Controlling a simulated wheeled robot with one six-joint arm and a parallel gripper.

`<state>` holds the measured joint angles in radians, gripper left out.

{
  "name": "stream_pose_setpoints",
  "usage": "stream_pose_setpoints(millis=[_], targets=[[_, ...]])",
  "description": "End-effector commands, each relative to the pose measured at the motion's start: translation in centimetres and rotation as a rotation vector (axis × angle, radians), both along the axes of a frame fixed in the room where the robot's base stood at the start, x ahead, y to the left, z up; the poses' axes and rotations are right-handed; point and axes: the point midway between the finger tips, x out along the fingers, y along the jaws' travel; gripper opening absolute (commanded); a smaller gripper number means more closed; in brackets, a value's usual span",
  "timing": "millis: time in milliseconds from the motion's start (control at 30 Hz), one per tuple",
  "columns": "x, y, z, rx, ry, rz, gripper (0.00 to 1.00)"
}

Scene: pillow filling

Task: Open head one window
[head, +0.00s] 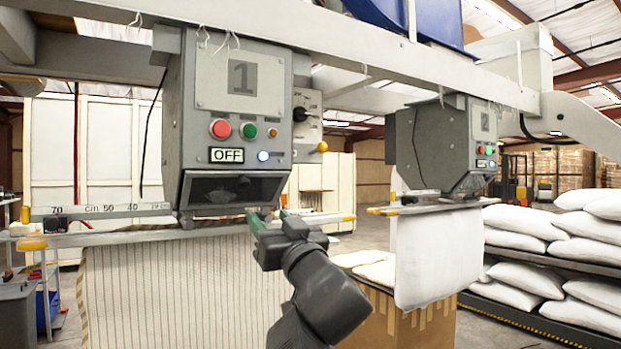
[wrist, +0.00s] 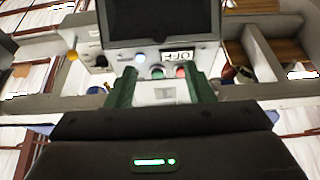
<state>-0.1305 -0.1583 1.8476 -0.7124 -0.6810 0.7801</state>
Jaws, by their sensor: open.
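Head one (head: 238,128) is the grey box marked 1, at the left of the head view. Its window (head: 232,190) is a dark pane in a grey frame at the bottom front; I cannot tell whether it is ajar. In the wrist view, upside down, the window (wrist: 158,20) fills the top middle. My gripper (head: 268,217) is below and right of the window in the head view. Its green fingers are apart with nothing between them, also in the wrist view (wrist: 160,88). I cannot tell whether a fingertip touches the frame.
Head one carries red and green buttons, an OFF display (head: 227,155) and a lit blue lamp. A striped cloth (head: 180,290) hangs below it. Head two (head: 445,145) stands to the right with a white pillow cover (head: 438,255) below. Filled white sacks (head: 560,240) lie on racks at the right.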

Motion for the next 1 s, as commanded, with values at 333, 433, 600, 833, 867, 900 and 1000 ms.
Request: stream_pose_setpoints(millis=[333,433,600,833,867,900,1000], targets=[[3.9,2.8,2.1,0.0,-0.002,0.006,0.48],[5.6,3.9,2.9,0.0,-0.001,0.005,0.48],[8.1,5.6,4.2,0.0,-0.001,0.003,0.48],[10.1,6.9,5.2,0.0,-0.002,0.002,0.48],[10.2,6.9,5.2,0.0,-0.002,0.002,0.48],[10.3,7.0,5.2,0.0,-0.001,0.001,0.48],[10.5,7.1,5.3,-0.001,-0.002,0.001,0.48]])
